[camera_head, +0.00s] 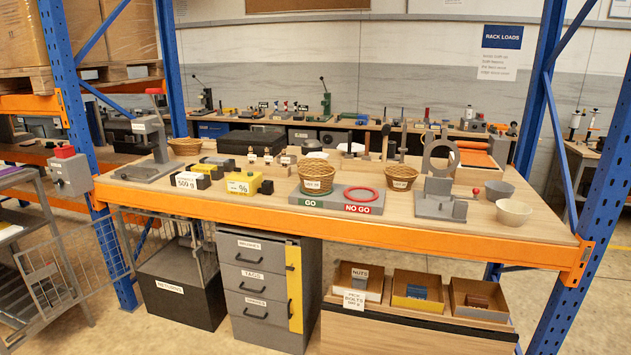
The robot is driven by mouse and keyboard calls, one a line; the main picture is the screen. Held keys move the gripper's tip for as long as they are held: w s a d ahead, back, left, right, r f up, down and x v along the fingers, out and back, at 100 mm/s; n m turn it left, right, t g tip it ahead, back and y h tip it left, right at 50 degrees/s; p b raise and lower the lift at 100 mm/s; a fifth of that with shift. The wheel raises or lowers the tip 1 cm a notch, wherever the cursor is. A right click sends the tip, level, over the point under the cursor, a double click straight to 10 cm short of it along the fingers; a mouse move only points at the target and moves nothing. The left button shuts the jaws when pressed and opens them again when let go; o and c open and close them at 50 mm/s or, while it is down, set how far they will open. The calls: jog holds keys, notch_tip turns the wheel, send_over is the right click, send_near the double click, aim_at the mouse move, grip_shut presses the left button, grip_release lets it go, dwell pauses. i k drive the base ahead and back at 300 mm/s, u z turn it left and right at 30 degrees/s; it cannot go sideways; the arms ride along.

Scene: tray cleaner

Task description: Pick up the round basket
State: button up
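A round tan wicker basket (316,173) with a small white label stands upright near the front middle of the workbench (240,215), at the green GO side of a grey GO / NO GO gauge block (372,208). A third wicker basket (186,146) sits at the back left of the bench. My gripper is not in view.
A red ring (361,194) lies on the block's NO GO side. Yellow and black weights (245,185) stand left of the baskets. Two bowls (514,211) and a grey fixture (439,203) stand right. Blue posts (600,200) flank the bench.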

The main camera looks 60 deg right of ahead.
aim_at(314, 177)
jog(key=z, duration=0.55)
jog(key=i, duration=1)
jog(key=z, duration=0.55)
